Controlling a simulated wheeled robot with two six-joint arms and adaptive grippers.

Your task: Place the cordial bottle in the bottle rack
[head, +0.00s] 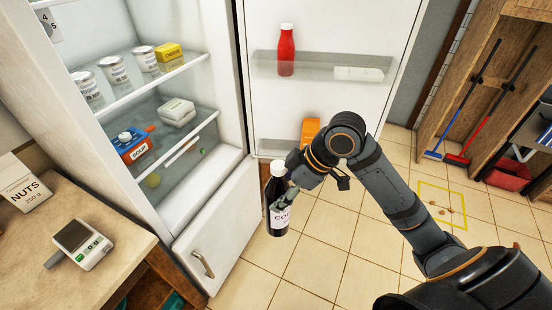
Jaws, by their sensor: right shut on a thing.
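The bottle hangs clear of the door shelves. The open fridge door has an upper shelf (325,70) and a lower shelf (272,147), partly hidden by my arm. I cannot tell which part is the bottle rack. My left gripper is not in view.
The upper door shelf holds a red bottle (286,52) and a white pack (359,74); an orange carton (310,131) stands lower. A counter (110,265) is at left. Floor is open beneath the bottle.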

